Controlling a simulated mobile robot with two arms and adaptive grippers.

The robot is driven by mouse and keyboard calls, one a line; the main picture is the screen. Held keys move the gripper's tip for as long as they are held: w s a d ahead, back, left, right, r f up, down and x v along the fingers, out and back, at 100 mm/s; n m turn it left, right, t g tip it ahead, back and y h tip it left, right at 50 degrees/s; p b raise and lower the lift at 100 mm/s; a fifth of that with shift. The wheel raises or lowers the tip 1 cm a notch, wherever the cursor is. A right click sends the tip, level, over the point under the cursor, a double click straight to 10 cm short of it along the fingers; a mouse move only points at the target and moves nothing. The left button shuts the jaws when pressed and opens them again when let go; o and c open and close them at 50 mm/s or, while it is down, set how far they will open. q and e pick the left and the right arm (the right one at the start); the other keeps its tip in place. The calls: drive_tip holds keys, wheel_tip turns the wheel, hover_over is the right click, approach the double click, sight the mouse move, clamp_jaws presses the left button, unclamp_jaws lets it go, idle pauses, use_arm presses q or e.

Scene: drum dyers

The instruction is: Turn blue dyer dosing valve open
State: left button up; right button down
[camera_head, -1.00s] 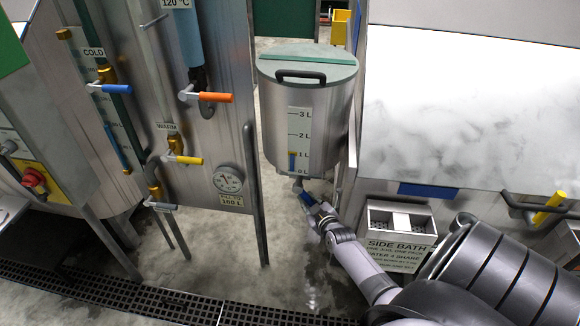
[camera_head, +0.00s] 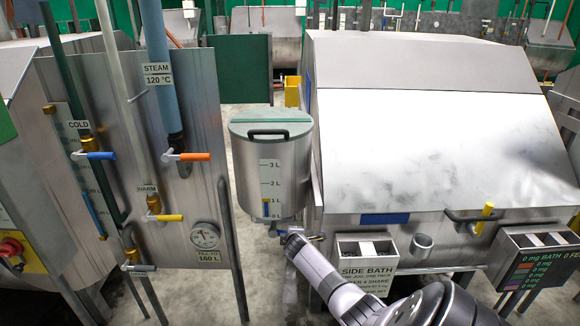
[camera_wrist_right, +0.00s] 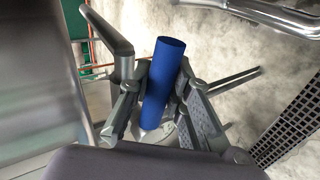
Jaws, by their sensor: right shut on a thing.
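The steel dosing tank (camera_head: 292,180) with a pale green lid hangs beside the dyer, with a scale plate (camera_head: 271,188) marked 0 to 3 L. The blue valve handle (camera_wrist_right: 163,80) stands tilted between my right fingers in the right wrist view. My right gripper (camera_wrist_right: 160,95) is shut on it. In the head view the right gripper (camera_head: 292,238) is just below the tank, and my own wrist mostly hides the handle and valve there. My left gripper is in neither view.
The dyer's steel body (camera_head: 410,120) stands right of the tank, with a SIDE BATH box (camera_head: 367,262) near my right arm. A pipe panel (camera_head: 180,230) with blue, orange and yellow handles stands left. Floor shows between panel and tank.

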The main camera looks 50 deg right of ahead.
drive_tip(key=shift+r+n+g, duration=0.3)
drive_tip(key=shift+r, duration=0.1)
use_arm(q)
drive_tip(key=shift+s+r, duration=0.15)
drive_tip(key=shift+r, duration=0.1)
use_arm(e)
drive_tip(key=shift+h, duration=0.3)
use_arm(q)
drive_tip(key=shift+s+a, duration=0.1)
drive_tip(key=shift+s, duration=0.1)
use_arm(e)
drive_tip(key=shift+r, duration=0.1)
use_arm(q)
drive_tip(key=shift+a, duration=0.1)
use_arm(e)
drive_tip(key=c, duration=1.4)
unclamp_jaws()
drive_tip(key=shift+c, duration=0.2)
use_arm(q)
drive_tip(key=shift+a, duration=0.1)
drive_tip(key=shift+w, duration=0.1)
use_arm(e)
drive_tip(key=v, duration=1.2)
